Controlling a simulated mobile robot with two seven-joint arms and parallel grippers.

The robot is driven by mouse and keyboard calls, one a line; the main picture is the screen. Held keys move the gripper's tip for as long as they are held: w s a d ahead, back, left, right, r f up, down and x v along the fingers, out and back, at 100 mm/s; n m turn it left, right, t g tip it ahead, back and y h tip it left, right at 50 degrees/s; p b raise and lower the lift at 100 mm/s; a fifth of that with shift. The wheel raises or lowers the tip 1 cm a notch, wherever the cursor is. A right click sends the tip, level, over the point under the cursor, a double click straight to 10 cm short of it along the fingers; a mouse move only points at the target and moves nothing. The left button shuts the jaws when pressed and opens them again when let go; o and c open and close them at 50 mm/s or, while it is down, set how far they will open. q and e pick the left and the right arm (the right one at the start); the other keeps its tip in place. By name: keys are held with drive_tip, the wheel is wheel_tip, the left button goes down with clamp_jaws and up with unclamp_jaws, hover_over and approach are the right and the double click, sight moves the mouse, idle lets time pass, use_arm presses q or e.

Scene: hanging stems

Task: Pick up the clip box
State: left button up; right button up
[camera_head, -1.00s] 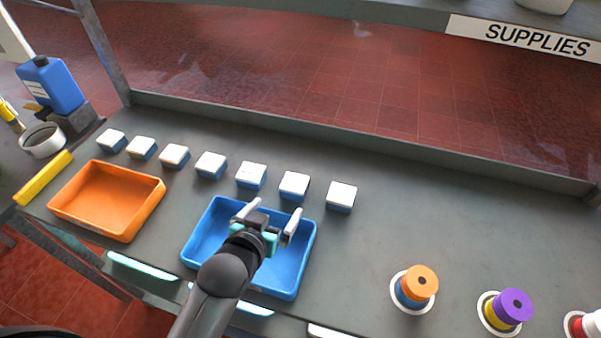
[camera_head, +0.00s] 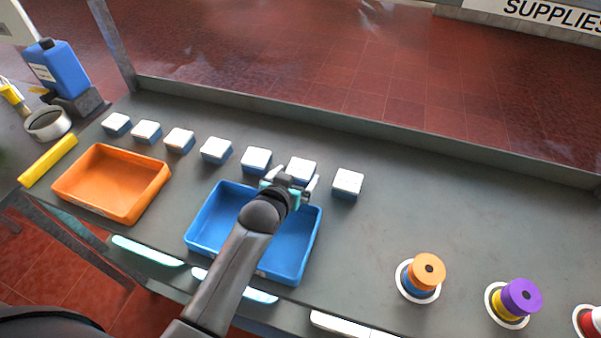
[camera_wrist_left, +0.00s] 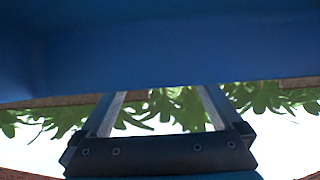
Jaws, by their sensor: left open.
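Several small boxes with white tops and blue sides stand in a row on the grey bench. I take the clip box (camera_head: 302,165) to be the one in front of my left gripper; its lower part is hidden. My left gripper (camera_head: 291,180) is open, its fingers spread at the near side of that box. In the left wrist view a wide dark blue surface (camera_wrist_left: 160,50) hides the fingertips; I cannot tell whether it is the box or a tray. Contact cannot be told. My right gripper is not in view.
A blue tray (camera_head: 199,222) lies under my left arm, with an orange tray (camera_head: 110,183) to its left. Neighbouring boxes (camera_head: 256,160) and (camera_head: 348,183) flank the clip box closely. Stacked spools (camera_head: 427,270) stand at the right. A raised ledge runs along the back.

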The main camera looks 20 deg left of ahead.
sight(299, 172)
use_arm(q)
drive_tip(key=shift+b+x, duration=0.35)
drive_tip(key=shift+x, duration=1.65)
drive_tip(key=shift+r, duration=0.15)
drive_tip(key=shift+c, duration=0.4)
drive_tip(key=c, duration=1.2)
